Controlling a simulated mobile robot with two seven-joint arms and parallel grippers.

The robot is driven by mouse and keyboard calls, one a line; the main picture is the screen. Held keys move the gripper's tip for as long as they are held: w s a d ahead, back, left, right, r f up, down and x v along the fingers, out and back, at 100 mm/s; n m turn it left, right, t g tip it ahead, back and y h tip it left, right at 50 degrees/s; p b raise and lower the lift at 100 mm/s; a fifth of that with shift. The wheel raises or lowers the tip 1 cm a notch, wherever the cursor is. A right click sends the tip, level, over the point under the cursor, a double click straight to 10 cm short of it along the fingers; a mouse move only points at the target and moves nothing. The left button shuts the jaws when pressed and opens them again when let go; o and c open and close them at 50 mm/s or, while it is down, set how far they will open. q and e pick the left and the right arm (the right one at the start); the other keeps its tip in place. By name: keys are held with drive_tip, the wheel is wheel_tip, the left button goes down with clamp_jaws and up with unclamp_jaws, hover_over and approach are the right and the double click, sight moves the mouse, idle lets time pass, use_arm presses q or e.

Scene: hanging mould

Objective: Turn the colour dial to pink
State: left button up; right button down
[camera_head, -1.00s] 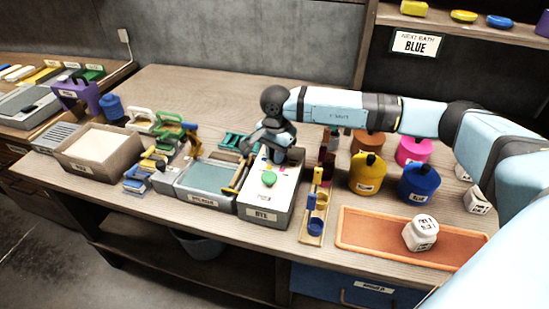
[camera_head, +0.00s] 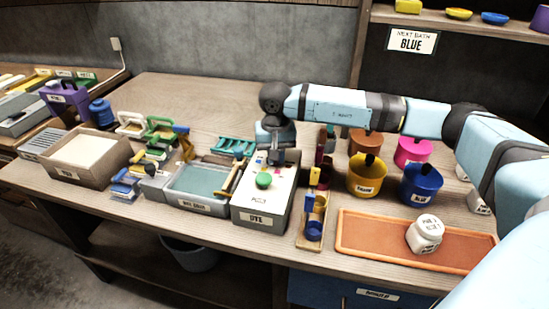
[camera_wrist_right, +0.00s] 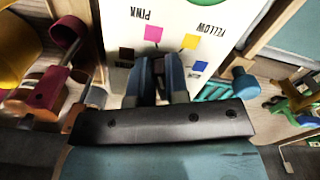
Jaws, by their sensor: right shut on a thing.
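The grey dye box (camera_head: 262,215) stands at the middle of the table, with a white top and a round green piece (camera_head: 263,180) near its front. In the right wrist view, its white panel (camera_wrist_right: 190,20) bears a pink square (camera_wrist_right: 153,33) by the word PINK, a yellow square (camera_wrist_right: 190,41) by YELLOW, and a blue square (camera_wrist_right: 199,66). My right gripper (camera_head: 279,160) points down at the box's back part. Its fingers (camera_wrist_right: 163,65) are shut close to the coloured squares. The dial between them is hidden, so its setting cannot be read. My left gripper is out of view.
Left of the box is a water tray (camera_head: 195,190); right is a narrow wooden rack (camera_head: 312,240). A sign (camera_head: 412,40) reads NEXT BATH BLUE.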

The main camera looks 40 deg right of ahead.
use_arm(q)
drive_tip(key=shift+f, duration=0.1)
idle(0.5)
use_arm(e)
drive_tip(key=c, duration=1.1)
unclamp_jaws()
drive_tip(key=shift+r, duration=0.15)
use_arm(q)
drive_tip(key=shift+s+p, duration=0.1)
drive_tip(key=shift+p, duration=0.35)
use_arm(e)
wheel_tip(320, 180, up, 14)
drive_tip(key=shift+f, duration=0.15)
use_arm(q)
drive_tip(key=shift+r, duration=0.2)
use_arm(e)
drive_tip(key=shift+f, duration=0.1)
